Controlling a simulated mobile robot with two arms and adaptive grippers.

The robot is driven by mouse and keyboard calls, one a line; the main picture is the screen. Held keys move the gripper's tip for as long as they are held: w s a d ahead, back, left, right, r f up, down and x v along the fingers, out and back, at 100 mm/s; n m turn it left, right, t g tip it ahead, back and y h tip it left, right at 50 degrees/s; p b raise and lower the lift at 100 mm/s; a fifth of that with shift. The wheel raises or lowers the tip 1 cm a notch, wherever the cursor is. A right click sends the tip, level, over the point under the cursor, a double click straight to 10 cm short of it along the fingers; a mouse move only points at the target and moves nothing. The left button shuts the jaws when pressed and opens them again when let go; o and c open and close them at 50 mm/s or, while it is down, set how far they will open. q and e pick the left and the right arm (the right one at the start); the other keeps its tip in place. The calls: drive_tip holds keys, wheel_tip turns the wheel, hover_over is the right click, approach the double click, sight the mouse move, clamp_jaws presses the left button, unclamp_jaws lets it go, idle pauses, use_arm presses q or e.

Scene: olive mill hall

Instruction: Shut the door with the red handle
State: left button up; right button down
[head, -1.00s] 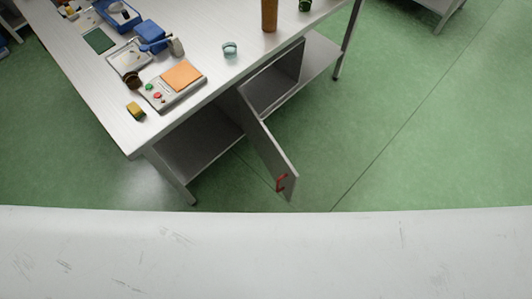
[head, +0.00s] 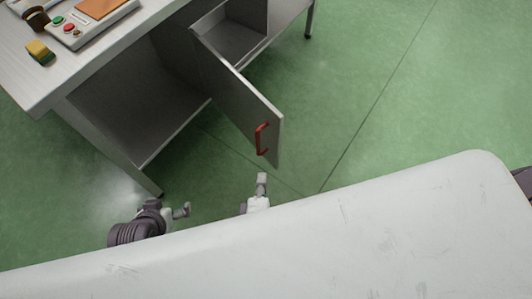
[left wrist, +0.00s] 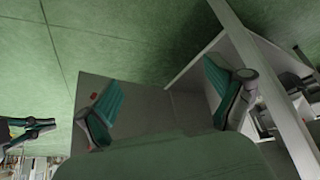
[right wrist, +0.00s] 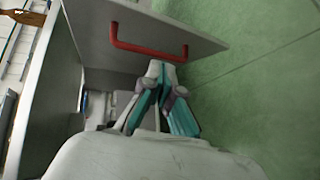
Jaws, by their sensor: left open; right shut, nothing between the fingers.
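The grey door (head: 232,90) stands open, swung out from the cabinet under the steel table. Its red handle (head: 262,139) is near the free end. In the right wrist view the handle (right wrist: 145,50) spans the door face just beyond my right gripper (right wrist: 162,68), which is shut and empty. In the head view the right gripper (head: 262,180) is just below the door's free end; I cannot tell whether it touches. My left gripper (head: 184,210) is left of it, below the cabinet opening. The left wrist view shows the left gripper (left wrist: 158,80) open and empty.
The steel table (head: 98,62) carries a control box (head: 92,22) and a yellow-green sponge (head: 40,52). A table leg (head: 148,180) stands close to my left gripper. The green floor right of the door is clear.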

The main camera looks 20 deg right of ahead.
wheel_tip(320, 180, up, 7)
drive_tip(key=a+m+t+h+b, duration=0.1)
drive_tip(key=a+t+h+b, duration=0.1)
drive_tip(key=t+b, duration=0.15)
approach(273, 121)
drive_tip(key=w+a, duration=0.1)
drive_tip(key=w, duration=0.4)
drive_tip(key=shift+w+d+b, duration=0.2)
drive_tip(key=shift+d+b, duration=0.2)
drive_tip(key=shift+d, duration=0.6)
use_arm(q)
wheel_tip(273, 121, up, 6)
drive_tip(key=w+t, duration=0.1)
drive_tip(key=t, duration=0.2)
drive_tip(key=shift+w+d+h, duration=0.25)
drive_tip(key=shift+w+h, duration=0.05)
drive_tip(key=shift+w, duration=0.1)
use_arm(e)
drive_tip(key=shift+w+d, duration=0.25)
drive_tip(key=shift+d, duration=0.3)
